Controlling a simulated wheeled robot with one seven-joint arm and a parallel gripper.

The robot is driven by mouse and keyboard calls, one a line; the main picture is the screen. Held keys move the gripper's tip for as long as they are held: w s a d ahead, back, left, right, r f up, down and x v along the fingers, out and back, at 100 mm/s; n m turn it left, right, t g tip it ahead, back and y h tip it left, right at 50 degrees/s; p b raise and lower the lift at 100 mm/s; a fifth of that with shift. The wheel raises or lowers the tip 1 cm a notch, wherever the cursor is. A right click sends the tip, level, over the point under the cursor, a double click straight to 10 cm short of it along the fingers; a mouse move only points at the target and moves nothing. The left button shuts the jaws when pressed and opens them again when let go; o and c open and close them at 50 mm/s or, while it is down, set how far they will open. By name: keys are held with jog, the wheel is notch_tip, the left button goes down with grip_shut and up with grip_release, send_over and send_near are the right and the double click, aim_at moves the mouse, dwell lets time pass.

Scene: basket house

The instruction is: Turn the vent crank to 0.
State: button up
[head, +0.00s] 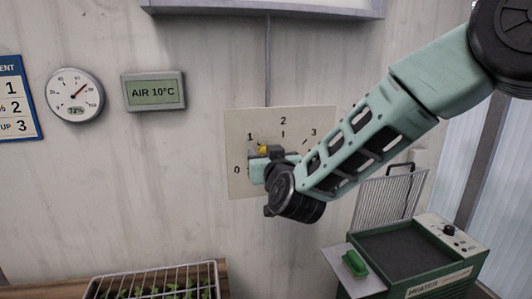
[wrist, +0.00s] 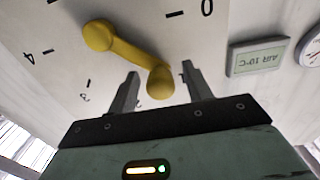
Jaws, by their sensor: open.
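The vent crank is yellow; in the wrist view its arm (wrist: 130,53) runs from a round hub (wrist: 97,35) to a knob (wrist: 160,84). The pale dial plate (head: 240,120) on the wall has ticks and numbers; 0, 1, 2 and 3 show in the head view. The crank points near 1; only a bit of yellow (head: 263,149) shows beside my gripper in the head view. My gripper (wrist: 160,72) is open, its two fingers on either side of the knob. I cannot tell whether either finger touches it. My arm and gripper hide the plate's lower middle.
A display (head: 154,91) reading AIR 10°C and a round gauge (head: 75,95) hang left of the plate. A green heater (head: 440,262) stands at lower right with a green-handled item (head: 354,263) beside it. A wire rack (head: 150,280) over seedlings is below.

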grip_shut()
jog(key=shift+s+a+f+n+b, duration=0.15)
jog(key=shift+a+f+n+b, duration=0.45)
jog(key=shift+n, duration=0.4)
jog(key=shift+s+a+f+n+b, duration=0.1)
jog(key=shift+a+f+n+b, duration=0.15)
jog(key=shift+f+n, duration=0.75)
jog(key=shift+s+a+f+n+b, duration=0.1)
jog(key=shift+f+n+b, duration=0.35)
jog(key=shift+n, duration=0.9)
jog(key=shift+a+f+n+b, duration=0.2)
jog(key=shift+f+n, duration=0.7)
jog(key=shift+n, duration=0.25)
jog(key=shift+f, duration=0.1)
grip_release()
